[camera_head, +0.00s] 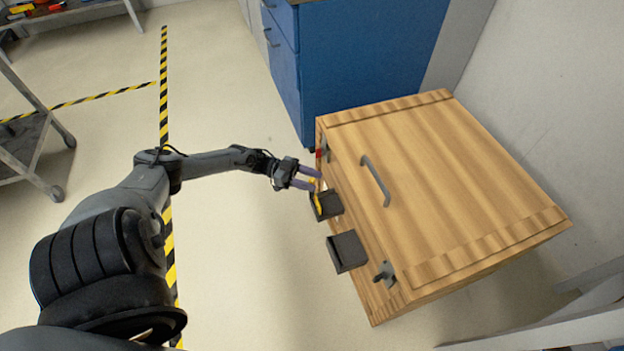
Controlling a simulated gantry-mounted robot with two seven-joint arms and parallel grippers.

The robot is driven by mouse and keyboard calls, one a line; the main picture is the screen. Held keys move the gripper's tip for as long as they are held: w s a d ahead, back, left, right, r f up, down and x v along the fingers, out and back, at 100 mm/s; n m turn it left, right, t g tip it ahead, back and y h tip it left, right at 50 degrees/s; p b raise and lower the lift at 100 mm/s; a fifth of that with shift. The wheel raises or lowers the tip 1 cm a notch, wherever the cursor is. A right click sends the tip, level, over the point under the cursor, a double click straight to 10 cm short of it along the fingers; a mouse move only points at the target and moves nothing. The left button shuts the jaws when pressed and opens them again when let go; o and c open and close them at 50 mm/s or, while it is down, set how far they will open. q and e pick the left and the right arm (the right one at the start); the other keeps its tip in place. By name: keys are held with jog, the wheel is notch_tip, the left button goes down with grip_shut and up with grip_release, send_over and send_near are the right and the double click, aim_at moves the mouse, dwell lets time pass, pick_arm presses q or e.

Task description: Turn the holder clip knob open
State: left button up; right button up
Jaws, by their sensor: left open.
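A wooden covered cart (455,180) stands right of centre, with a grey bar handle (376,180) on its lid. On its left-facing side are two small grey clip-like fittings: one at the far end (323,148), with a red part beside it, and one at the near end (385,273). I cannot tell which carries the holder clip knob. My left gripper (315,180) is open, its purple fingers reaching toward this side near the far fitting. A small yellow piece (318,201) shows just below the fingers. Contact cannot be made out. My right gripper is out of view.
Two dark blocks stick out from the cart's side, one farther (328,206) and one nearer (346,252). A blue cabinet (350,65) stands behind the cart, and a wall is at right. The floor (245,265) left of the cart is clear, with yellow-black tape.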

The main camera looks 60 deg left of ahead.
pick_arm(q)
jog(key=v, duration=1)
jog(key=shift+r, duration=0.1)
